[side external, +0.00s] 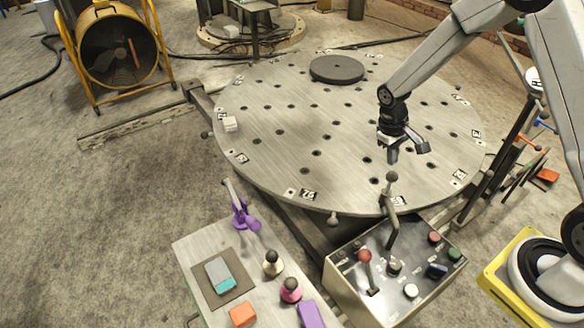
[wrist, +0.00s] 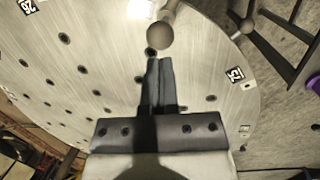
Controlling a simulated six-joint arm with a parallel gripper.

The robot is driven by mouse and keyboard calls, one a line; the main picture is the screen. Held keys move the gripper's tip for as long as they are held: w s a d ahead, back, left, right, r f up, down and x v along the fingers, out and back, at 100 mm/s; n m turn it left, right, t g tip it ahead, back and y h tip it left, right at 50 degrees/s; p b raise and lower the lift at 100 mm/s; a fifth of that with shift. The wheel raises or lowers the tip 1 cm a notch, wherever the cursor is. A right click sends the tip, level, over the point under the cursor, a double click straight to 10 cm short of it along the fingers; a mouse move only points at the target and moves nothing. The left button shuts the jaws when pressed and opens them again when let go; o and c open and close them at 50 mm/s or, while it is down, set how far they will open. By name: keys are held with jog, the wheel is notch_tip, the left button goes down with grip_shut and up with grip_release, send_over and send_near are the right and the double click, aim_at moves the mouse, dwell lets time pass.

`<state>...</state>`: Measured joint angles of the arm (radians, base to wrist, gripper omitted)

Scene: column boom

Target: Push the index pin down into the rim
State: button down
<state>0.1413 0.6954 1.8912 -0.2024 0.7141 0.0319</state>
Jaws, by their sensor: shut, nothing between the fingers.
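A grey ball-topped pin (side external: 392,178), which looks like the index pin, stands at the near rim of the big round plate (side external: 270,150). Its ball is up above the plate; I cannot tell how far its lower end sits in the rim. In the wrist view the ball (wrist: 160,36) is just beyond my fingertips, with its stem running up out of the picture. My gripper (side external: 392,158) is shut and empty, pointing down above the plate, close to the ball and apart from it in the side view. The closed fingers (wrist: 160,64) show in the wrist view.
A control box (side external: 350,285) with knobs and levers stands below the near rim. A bench (side external: 190,255) with a purple clamp (side external: 242,215) and small items is to its left.

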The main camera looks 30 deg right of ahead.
aim_at(390, 172)
jog(key=shift+s+d+f, duration=0.1)
jog(key=shift+s+f, duration=0.05)
jog(key=shift+f, duration=0.55)
jog(key=shift+s+d+f, duration=0.1)
jog(key=shift+f, duration=0.6)
jog(key=shift+f, duration=1.85)
jog(key=shift+r, duration=0.15)
notch_tip(390, 172, up, 14)
jog(key=w+a, duration=0.1)
jog(key=w, duration=0.1)
jog(key=shift+w+a, duration=0.15)
jog(key=shift+a, duration=0.15)
jog(key=s+a+r+t+y, duration=0.1)
jog(key=s+a+t, duration=0.3)
jog(key=s, duration=0.9)
jog(key=a+r, duration=0.1)
jog(key=a, duration=0.1)
jog(key=shift+s+a, duration=0.2)
jog(key=shift+a, duration=0.2)
